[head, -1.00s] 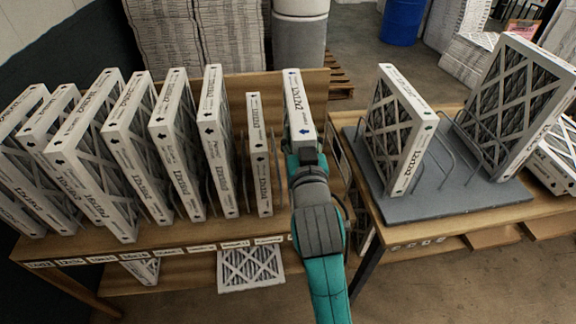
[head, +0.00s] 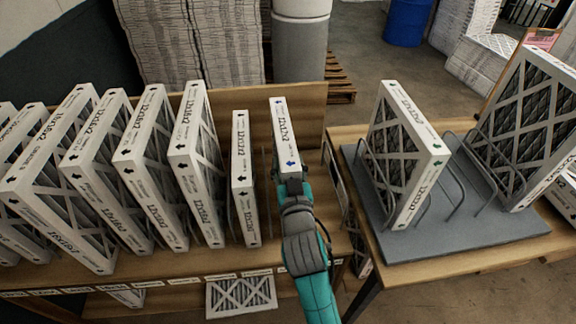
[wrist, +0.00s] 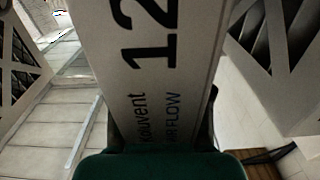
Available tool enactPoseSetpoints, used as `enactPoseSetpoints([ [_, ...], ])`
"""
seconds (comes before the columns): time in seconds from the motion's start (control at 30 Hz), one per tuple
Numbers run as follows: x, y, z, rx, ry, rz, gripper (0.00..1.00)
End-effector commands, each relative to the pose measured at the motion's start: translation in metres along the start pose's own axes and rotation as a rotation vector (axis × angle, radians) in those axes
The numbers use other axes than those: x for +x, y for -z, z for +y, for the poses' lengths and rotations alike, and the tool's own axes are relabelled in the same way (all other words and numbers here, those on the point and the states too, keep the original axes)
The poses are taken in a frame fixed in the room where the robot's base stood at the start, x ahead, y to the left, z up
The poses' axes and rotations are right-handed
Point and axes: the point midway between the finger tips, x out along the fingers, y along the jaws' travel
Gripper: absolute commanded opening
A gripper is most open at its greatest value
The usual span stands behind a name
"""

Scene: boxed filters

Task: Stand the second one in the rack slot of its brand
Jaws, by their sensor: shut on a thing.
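My gripper (head: 291,178) is shut on a white-framed boxed filter (head: 281,125) at the right end of the row on the left table. The held filter is upright with its narrow printed edge toward me. In the wrist view this filter (wrist: 155,70) fills the middle and shows a large "12" and "AIR FLOW" lettering. The rack (head: 470,240) is a grey base with wire dividers on the right table. One filter (head: 405,150) stands in its left part and a larger filter (head: 520,125) leans at its right. Whether the held filter touches the table is hidden.
Several filters (head: 150,160) stand in a row on the left wooden table, with a narrow one (head: 240,180) just left of the held filter. A gap separates the two tables. Another filter (head: 241,295) lies below the left table.

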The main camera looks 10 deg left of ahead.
Motion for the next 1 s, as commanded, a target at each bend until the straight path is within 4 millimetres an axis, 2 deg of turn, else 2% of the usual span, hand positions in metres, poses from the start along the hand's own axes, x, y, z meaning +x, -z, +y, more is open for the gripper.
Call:
enactPoseSetpoints([
  [0.83, 0.0, -0.015, 0.0, 0.0, 0.0, 0.002, 0.03],
  [0.87, 0.0, -0.015, 0.0, 0.0, 0.0, 0.001, 0.51],
  [0.9, 0.0, -0.015, 0.0, 0.0, 0.0, 0.001, 0.61],
  [0.97, 0.0, -0.015, 0.0, 0.0, 0.0, 0.001, 0.74],
  [1.0, 0.0, -0.015, 0.0, 0.0, 0.0, 0.001, 0.74],
])
